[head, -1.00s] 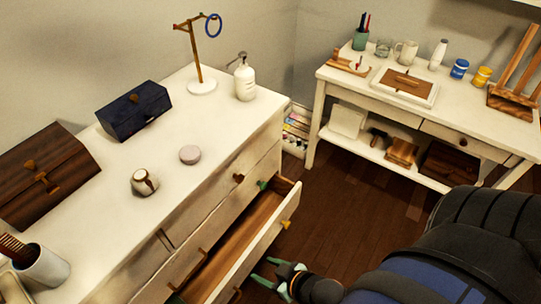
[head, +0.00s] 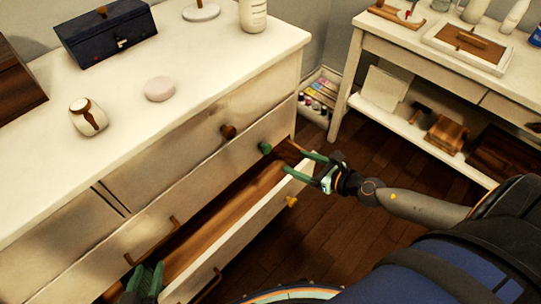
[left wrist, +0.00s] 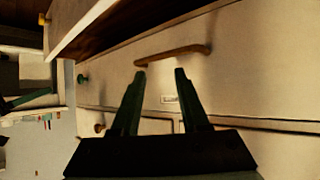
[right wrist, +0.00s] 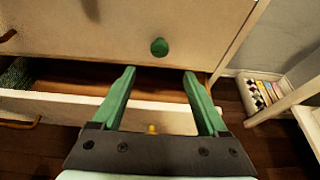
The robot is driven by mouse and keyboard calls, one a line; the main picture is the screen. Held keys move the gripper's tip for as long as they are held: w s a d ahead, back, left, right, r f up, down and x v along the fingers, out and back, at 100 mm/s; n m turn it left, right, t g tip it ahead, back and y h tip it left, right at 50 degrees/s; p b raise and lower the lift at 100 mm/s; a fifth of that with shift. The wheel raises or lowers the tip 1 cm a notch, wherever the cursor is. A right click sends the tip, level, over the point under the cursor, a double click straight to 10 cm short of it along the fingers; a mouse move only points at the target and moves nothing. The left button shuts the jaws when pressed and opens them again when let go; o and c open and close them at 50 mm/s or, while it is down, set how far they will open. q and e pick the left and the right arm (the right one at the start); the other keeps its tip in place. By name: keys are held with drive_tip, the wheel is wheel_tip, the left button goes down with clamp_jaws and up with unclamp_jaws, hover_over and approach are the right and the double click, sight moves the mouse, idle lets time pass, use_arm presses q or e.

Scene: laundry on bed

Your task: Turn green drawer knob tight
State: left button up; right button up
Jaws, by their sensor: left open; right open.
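The green knob (head: 265,148) is on the front of a shut dresser drawer, at its right end. My right gripper (head: 297,161) is open and empty, to the right of the knob and apart from it. In the right wrist view the green knob (right wrist: 159,47) lies beyond and between the open fingertips (right wrist: 159,73). My left gripper (head: 146,268) is open and empty at the lower left, by the dresser front. In the left wrist view its fingertips (left wrist: 160,73) are near a wooden bar handle (left wrist: 172,53), with the green knob (left wrist: 83,79) off to the left.
The drawer below is pulled open (head: 245,245), with a yellow knob (head: 291,201) on its front; it juts out under my right gripper. A brown knob (head: 228,131) is above the green one. A side table (head: 400,50) stands at the right. Floor between is clear.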

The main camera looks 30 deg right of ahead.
sight(268, 151)
drive_tip(key=x, duration=0.7)
drive_tip(key=shift+w+a, duration=0.2)
drive_tip(key=shift+w, duration=0.1)
drive_tip(key=b+x, duration=0.1)
drive_tip(key=x, duration=0.3)
drive_tip(key=shift+w+a+f, duration=0.1)
drive_tip(key=shift+w, duration=0.1)
use_arm(q)
drive_tip(key=w+r, duration=0.1)
drive_tip(key=r+t, duration=0.1)
drive_tip(key=r, duration=0.1)
drive_tip(key=w+r+t, duration=0.1)
drive_tip(key=shift+w+a+r+m, duration=0.1)
drive_tip(key=shift+w+r+m, duration=0.2)
drive_tip(key=shift+w+r, duration=0.05)
use_arm(e)
clamp_jaws()
